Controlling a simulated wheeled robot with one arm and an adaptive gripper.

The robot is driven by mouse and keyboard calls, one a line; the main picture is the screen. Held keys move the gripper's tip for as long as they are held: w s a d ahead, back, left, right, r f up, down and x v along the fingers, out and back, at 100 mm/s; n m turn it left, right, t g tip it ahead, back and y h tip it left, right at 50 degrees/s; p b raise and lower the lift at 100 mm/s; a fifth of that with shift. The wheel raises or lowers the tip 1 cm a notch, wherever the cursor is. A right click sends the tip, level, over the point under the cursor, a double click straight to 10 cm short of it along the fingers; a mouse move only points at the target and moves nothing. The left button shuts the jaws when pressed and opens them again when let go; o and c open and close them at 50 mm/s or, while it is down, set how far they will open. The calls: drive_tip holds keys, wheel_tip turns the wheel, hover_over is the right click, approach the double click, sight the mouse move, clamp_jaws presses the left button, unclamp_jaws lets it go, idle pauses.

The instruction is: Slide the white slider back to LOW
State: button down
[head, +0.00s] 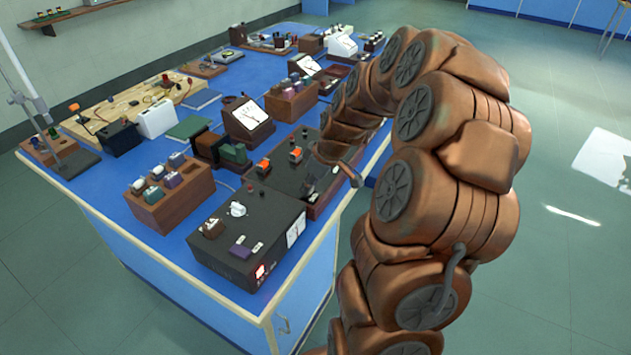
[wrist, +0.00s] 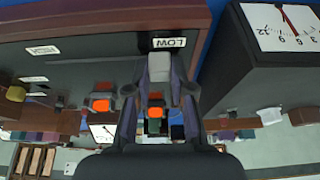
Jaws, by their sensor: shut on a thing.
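The white slider (wrist: 159,68) shows in the wrist view as a pale grey-white block on a dark panel (wrist: 90,60) with a brown edge. It sits right beside the LOW label (wrist: 169,43), which appears upside down. My gripper (wrist: 160,78) is shut on the slider, with one dark finger on each side of it. In the head view, my gripper (head: 310,183) is down at the dark panel (head: 262,185) with orange-topped parts; the slider itself is too small to make out there.
Orange-topped parts (wrist: 101,105) stand on the same panel. A black box with a dial (wrist: 285,27) is close by; it also shows in the head view (head: 240,240). A wooden block with several holders (head: 170,205) and other instruments crowd the blue bench (head: 110,215).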

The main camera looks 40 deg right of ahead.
drive_tip(key=shift+a, duration=0.15)
drive_tip(key=c, duration=1)
unclamp_jaws()
drive_tip(key=shift+a, duration=0.1)
drive_tip(key=shift+s, duration=0.1)
drive_tip(key=v, duration=1.2)
